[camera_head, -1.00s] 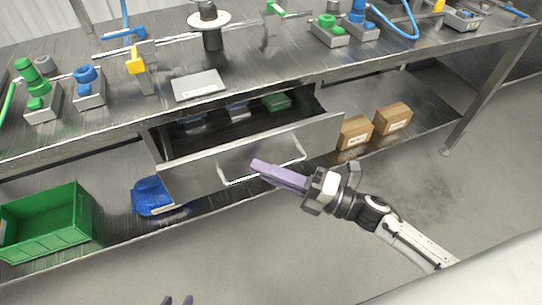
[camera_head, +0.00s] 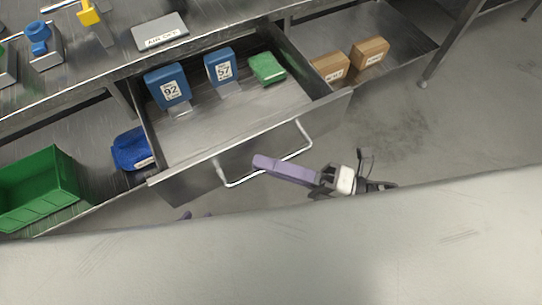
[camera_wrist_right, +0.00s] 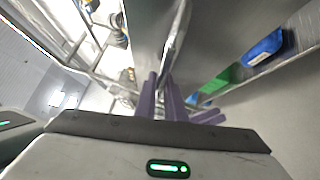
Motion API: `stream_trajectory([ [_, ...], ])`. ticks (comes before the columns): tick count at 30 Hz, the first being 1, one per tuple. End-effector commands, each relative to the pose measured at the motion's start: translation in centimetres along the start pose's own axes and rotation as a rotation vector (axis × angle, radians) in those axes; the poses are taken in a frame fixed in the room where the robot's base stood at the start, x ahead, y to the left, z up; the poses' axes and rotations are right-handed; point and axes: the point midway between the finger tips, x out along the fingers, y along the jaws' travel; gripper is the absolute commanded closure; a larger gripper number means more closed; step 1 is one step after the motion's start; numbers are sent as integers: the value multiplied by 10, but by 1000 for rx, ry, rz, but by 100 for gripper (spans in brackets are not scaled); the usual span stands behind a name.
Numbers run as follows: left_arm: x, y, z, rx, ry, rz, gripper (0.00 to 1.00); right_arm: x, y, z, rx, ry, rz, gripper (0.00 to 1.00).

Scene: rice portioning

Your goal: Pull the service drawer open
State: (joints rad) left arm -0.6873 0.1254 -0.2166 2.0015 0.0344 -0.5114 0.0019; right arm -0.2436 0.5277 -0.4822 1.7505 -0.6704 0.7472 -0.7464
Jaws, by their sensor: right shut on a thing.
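The service drawer (camera_head: 185,186) is pulled well out from under the bench, its inside in plain view in the head view. It has a silver bar handle (camera_head: 235,183) on its front. My right gripper (camera_head: 258,161), with purple fingers, is shut on the handle. In the right wrist view its fingers (camera_wrist_right: 163,88) reach to the handle bar (camera_wrist_right: 181,35); the exact contact is hard to see. My left gripper (camera_head: 197,215) shows only its two purple fingertips, apart and empty, below the drawer front. The rest of it is hidden behind a pale surface.
Two blue packs, marked 92 (camera_head: 168,85) and 57 (camera_head: 220,66), and a green pack (camera_head: 267,68) are in the drawer. A green crate (camera_head: 40,188) and blue item (camera_head: 132,148) are at left; cardboard boxes (camera_head: 330,66) are at right. Floor right of the drawer is clear.

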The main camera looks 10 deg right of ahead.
Motion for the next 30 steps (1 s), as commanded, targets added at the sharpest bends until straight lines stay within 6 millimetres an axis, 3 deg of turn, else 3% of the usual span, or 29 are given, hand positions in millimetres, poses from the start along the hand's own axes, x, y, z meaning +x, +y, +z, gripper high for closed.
stream_trajectory([
  [6,0,0,1,-1,-1,1,69,-1,0,2,-4,-2,0,100],
  [7,0,0,1,-1,-1,1,69,-1,0,2,-4,-2,0,87],
  [10,0,0,1,-1,-1,1,69,-1,0,1,-3,-2,0,73],
  [20,0,0,1,-1,-1,1,69,-4,0,0,-1,-1,-1,73],
  [23,1,0,2,-1,0,1,69,-15,-2,-1,0,0,-3,73],
  [30,4,0,4,-3,3,2,69,-62,-2,-1,0,0,-5,73],
])
